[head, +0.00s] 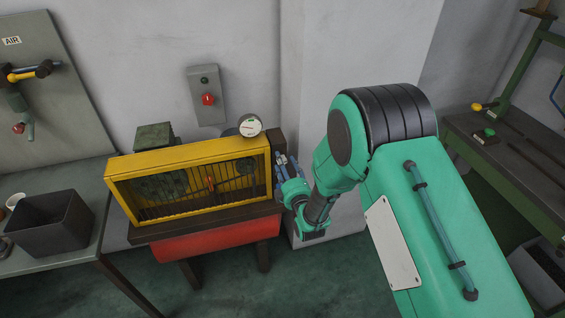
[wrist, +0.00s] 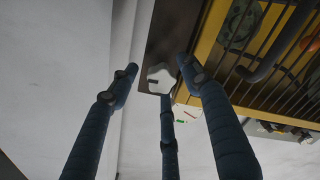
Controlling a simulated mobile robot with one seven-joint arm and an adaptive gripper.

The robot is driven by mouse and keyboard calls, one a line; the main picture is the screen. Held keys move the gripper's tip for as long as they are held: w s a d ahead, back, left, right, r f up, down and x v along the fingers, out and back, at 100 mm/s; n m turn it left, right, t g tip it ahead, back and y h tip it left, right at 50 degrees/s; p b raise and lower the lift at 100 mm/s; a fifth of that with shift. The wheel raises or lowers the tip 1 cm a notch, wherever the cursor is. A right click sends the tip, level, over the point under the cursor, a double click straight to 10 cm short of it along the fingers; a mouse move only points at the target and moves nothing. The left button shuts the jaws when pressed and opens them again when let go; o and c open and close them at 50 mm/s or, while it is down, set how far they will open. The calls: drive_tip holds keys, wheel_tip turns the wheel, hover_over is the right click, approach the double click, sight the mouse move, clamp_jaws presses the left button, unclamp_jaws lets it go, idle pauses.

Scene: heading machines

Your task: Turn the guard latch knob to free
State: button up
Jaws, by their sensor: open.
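The yellow machine guard (head: 187,151) with dark bars stands at centre left in the head view. It also shows at the right of the wrist view (wrist: 207,40). A dark post (head: 277,143) runs along its right end; the wrist view shows it too (wrist: 172,25). A pale, dark-marked piece on this post, which looks like the latch knob (wrist: 160,78), lies between my fingers in the wrist view. I cannot make out the knob's setting or any contact. My gripper (head: 282,160) is at the guard's right end. In the wrist view its fingers (wrist: 157,68) are spread open, holding nothing.
A round gauge (head: 249,125) sits on the guard's top right corner. A switch box with a red button (head: 208,99) is on the wall behind. A grey bench with a dark bin (head: 50,225) stands left, a green bench (head: 500,160) right. The wall is close beside my gripper.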

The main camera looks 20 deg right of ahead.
drive_tip(key=shift+w, duration=0.8)
drive_tip(key=c, duration=1.2)
drive_tip(key=shift+o, duration=0.2)
drive_tip(key=shift+f+b, duration=0.1)
drive_tip(key=shift+b, duration=0.25)
drive_tip(key=shift+m+b, duration=0.3)
drive_tip(key=shift+m, duration=0.1)
drive_tip(key=o, duration=1.2)
drive_tip(key=shift+c, duration=0.2)
drive_tip(key=s, duration=1.2)
